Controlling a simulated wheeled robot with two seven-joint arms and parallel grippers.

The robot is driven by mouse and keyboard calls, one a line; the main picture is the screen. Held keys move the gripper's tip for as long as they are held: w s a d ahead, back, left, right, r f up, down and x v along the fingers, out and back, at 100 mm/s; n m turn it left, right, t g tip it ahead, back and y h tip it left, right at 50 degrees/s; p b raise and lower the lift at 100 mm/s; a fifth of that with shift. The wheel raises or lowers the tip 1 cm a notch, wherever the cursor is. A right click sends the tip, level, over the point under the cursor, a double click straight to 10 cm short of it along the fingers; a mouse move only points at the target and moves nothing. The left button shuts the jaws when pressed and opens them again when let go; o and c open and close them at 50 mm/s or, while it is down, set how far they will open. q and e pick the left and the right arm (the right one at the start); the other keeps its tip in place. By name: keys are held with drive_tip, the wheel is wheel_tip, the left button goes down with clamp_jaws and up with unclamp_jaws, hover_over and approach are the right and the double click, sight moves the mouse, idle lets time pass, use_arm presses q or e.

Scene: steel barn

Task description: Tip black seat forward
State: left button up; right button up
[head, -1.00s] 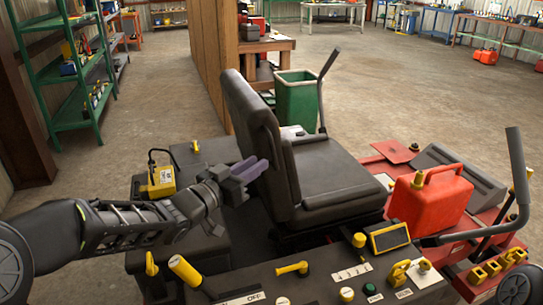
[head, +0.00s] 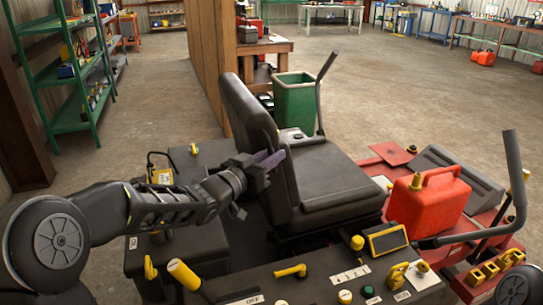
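The black seat (head: 328,180) stands upright on the machine in the middle of the head view, with its cushion level and its backrest (head: 252,112) to the left. My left gripper (head: 268,162) is at the rear side of the backrest, near its lower part. Its purple-grey fingers overlap the backrest's edge in the picture. I cannot tell whether they touch it, or whether they are open or shut. My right gripper is not in view.
A red fuel can (head: 428,202) stands on the red deck right of the seat. A control panel (head: 330,285) with yellow knobs lies in front. Control levers (head: 517,175) rise at the right. A green bin (head: 294,102) stands behind. Open floor lies beyond.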

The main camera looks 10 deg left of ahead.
use_arm(q)
drive_tip(key=shift+c, duration=0.4)
clamp_jaws()
idle(0.9)
